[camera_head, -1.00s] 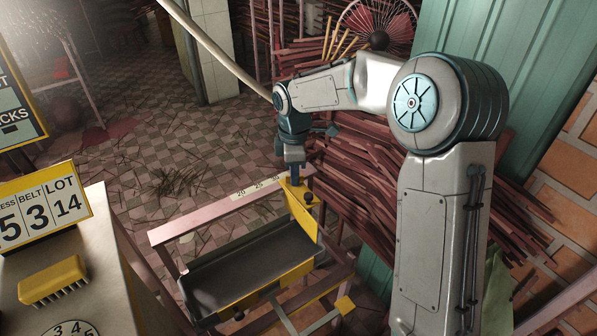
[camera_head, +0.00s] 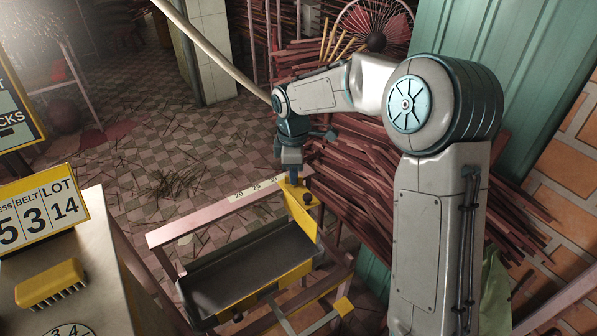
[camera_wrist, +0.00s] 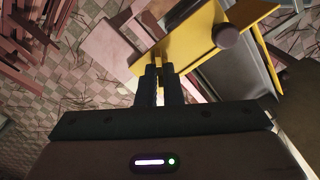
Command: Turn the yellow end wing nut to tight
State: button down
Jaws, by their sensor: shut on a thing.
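The yellow end plate (camera_head: 303,212) stands at the right end of the tray frame in the head view, and it crosses the top of the wrist view (camera_wrist: 185,45). A dark round knob (camera_head: 308,198) sits on it, seen brownish in the wrist view (camera_wrist: 227,36). My gripper (camera_head: 292,180) points down at the plate's top corner. In the wrist view its two dark fingers (camera_wrist: 160,70) are close together against the yellow part, shut on what I take to be the wing nut. The nut is mostly hidden by the fingers, so its angle cannot be told.
A dark tray (camera_head: 235,275) hangs in the frame below left of my gripper. A pink rail with a number scale (camera_head: 255,188) runs beside the plate. Bundles of reddish sticks (camera_head: 370,180) lie close on the right. A bench with a yellow brush (camera_head: 50,284) stands at left.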

jog(key=m, duration=0.3)
jog(key=shift+a+r, duration=0.1)
jog(key=shift+a, duration=0.2)
jog(key=m, duration=0.3)
jog(key=shift+m, duration=0.4)
jog(key=m, duration=0.4)
jog(key=shift+r+m, duration=0.1)
jog(key=shift+m, duration=0.2)
jog(key=m, duration=0.3)
jog(key=shift+m, duration=0.3)
jog(key=m, duration=0.6)
jog(key=m+p, duration=0.1)
jog(key=m, duration=0.6)
jog(key=shift+w+d, duration=0.1)
